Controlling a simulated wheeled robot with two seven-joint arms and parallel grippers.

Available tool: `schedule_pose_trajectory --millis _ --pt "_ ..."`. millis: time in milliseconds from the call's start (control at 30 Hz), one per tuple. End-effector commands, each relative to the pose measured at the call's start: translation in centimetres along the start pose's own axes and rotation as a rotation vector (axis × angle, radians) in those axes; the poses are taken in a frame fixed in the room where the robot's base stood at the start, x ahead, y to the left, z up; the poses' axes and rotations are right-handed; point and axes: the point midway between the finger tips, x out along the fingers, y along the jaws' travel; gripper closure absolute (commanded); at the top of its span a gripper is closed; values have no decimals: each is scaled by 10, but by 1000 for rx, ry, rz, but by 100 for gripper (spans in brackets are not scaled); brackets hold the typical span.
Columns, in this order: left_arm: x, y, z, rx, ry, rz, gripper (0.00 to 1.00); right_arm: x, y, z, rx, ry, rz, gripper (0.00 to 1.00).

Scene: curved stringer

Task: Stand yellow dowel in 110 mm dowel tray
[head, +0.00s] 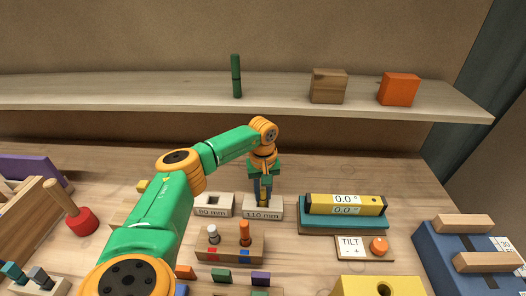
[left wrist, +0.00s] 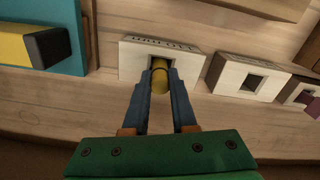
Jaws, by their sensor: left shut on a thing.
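My left gripper (head: 263,197) points down over the 110 mm dowel tray (head: 262,213), a pale block with a square hole. In the left wrist view its blue fingers (left wrist: 160,100) are shut on the yellow dowel (left wrist: 160,78). The dowel's far end lines up with the hole of the same tray (left wrist: 131,62); I cannot tell how deep it sits. In the head view the fingers mostly hide the dowel. My right gripper is not in view.
The 80 mm tray (head: 212,211) stands just left of the 110 mm tray. A yellow level (head: 345,204) on a teal block is close on the right. A peg rack (head: 229,249) stands in front. A shelf (head: 180,90) runs behind.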

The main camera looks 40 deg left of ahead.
Motion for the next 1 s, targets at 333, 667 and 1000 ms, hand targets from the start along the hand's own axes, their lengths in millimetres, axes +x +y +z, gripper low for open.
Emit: schedule_pose_trajectory --millis 333,667,1000 --pt "7 0 0 0 0 0 62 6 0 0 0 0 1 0" --pt "7 0 0 0 0 0 40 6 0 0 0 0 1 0" --pt "-48 1 -1 -1 3 4 40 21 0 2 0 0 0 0"
